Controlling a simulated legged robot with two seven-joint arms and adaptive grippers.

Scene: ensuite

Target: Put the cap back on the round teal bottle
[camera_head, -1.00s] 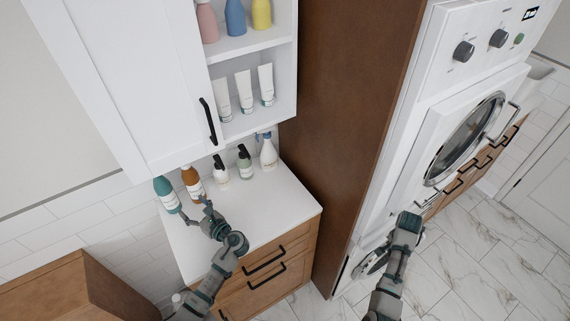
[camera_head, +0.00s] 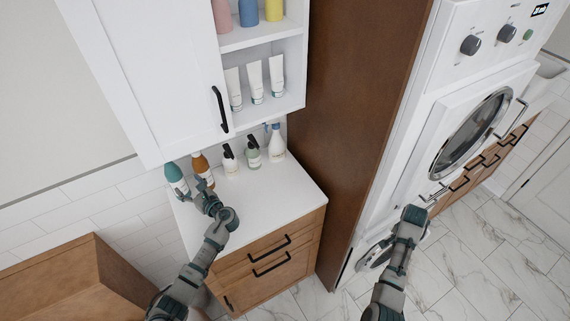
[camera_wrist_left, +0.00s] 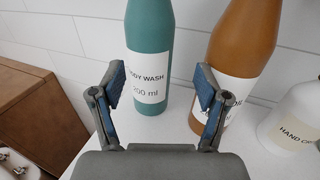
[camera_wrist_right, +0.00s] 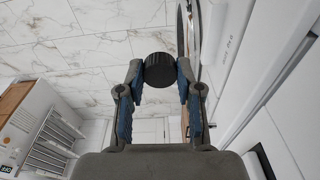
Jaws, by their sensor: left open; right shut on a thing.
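The round teal bottle (camera_head: 176,178), labelled body wash, stands upright at the left end of the white counter. It also shows in the left wrist view (camera_wrist_left: 150,50), where its top is cut off by the frame. My left gripper (camera_wrist_left: 158,88) is open, its fingers apart in front of the bottle and not around it. It also shows in the head view (camera_head: 200,192). My right gripper (camera_wrist_right: 160,75) is shut on a black round cap (camera_wrist_right: 160,70), held between its fingertips. In the head view my right gripper (camera_head: 413,214) is out in front of the washer, far from the bottle.
An orange-brown bottle (camera_head: 203,168) stands close to the right of the teal one. Several pump and spray bottles (camera_head: 253,152) stand farther right. A white wall cabinet (camera_head: 150,70) hangs above the counter (camera_head: 275,195), whose front is clear.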

